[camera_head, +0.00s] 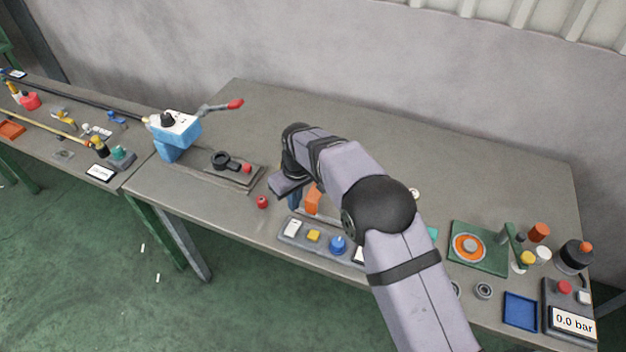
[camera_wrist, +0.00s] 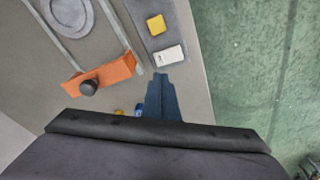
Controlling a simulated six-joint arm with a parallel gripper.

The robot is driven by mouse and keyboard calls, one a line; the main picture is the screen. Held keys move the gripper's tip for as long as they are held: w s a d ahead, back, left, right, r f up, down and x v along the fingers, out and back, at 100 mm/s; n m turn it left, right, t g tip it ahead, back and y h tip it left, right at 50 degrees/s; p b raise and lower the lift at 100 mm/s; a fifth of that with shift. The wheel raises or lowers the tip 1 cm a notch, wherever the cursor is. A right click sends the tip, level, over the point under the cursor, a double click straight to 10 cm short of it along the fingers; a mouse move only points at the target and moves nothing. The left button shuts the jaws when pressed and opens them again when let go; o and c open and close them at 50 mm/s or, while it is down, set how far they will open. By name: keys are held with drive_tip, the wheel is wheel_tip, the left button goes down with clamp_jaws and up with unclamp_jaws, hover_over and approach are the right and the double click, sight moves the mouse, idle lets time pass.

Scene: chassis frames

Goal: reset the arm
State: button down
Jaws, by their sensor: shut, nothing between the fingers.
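My arm reaches over the grey workbench (camera_head: 480,170) from the front. My gripper (camera_head: 294,201) is above the bench's front part, just behind a grey control strip. In the wrist view my gripper (camera_wrist: 158,82) shows as two blue fingers pressed together with nothing between them. The strip (camera_wrist: 150,38) shows there too, with a white switch (camera_wrist: 168,56) and a yellow button (camera_wrist: 156,25). An orange part with a black knob (camera_wrist: 98,79) lies left of the fingers. My forearm hides part of the bench in the head view.
A blue device with a red-tipped lever (camera_head: 175,132) and a small red knob (camera_head: 262,201) are left of my gripper. A green plate (camera_head: 470,262), a blue tray (camera_head: 520,311) and a pressure display (camera_head: 573,323) are at right. The bench's back is clear.

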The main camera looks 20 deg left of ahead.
drive_tip(key=s+d+r+m+h, duration=0.1)
drive_tip(key=d+r+m, duration=0.25)
drive_tip(key=d, duration=1.05)
drive_tip(key=s+d+r+m, duration=0.1)
drive_tip(key=d+r+m, duration=0.25)
drive_tip(key=d, duration=0.95)
drive_tip(key=s+d+m+g+b, duration=0.1)
drive_tip(key=s+d+m, duration=0.4)
drive_tip(key=s+d, duration=1)
drive_tip(key=shift+s+d+f+h, duration=0.2)
drive_tip(key=shift+s+d+h, duration=0.1)
drive_tip(key=shift+s, duration=0.6)
